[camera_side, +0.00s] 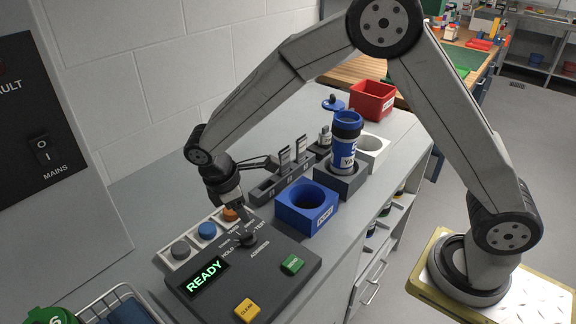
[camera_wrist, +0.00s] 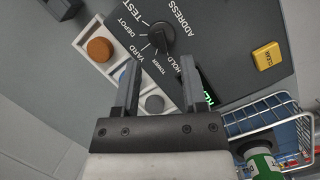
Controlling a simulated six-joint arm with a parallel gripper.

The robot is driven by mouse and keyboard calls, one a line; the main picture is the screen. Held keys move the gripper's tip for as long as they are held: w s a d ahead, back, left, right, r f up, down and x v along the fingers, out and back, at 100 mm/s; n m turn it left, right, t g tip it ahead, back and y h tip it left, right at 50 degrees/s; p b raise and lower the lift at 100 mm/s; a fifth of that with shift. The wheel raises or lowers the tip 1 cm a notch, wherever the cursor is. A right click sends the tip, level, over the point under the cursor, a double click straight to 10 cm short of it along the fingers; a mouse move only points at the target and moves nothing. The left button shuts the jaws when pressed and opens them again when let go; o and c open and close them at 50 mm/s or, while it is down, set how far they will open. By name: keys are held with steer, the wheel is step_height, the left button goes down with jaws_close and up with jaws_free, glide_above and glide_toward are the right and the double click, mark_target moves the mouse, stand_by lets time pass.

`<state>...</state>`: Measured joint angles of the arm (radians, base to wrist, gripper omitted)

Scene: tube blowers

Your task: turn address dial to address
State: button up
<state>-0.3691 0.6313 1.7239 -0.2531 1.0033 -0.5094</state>
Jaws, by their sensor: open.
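The address dial is a black knob (camera_wrist: 161,38) on the dark panel, ringed by the words TEST, HOLD and ADDRESS. I cannot tell for sure which word its pointer faces. The panel display (camera_side: 204,276) reads READY in green.
Orange (camera_wrist: 100,49), blue (camera_side: 207,230) and grey (camera_side: 180,250) buttons line a white strip beside the dial. A yellow button (camera_side: 246,310) and a green button (camera_side: 292,264) sit on the panel. A blue box (camera_side: 306,207) and a blue canister (camera_side: 345,145) stand behind.

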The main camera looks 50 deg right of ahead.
mark_target(245, 235)
steer(key=a, duration=0.1)
steer(key=w+a+n, duration=0.1)
steer(key=a+f+n+h, duration=0.1)
steer(key=shift+w, duration=0.25)
steer(key=shift+f, duration=0.1)
steer(key=shift+x, duration=3.85)
steer(key=shift+s, duration=0.1)
jaws_close()
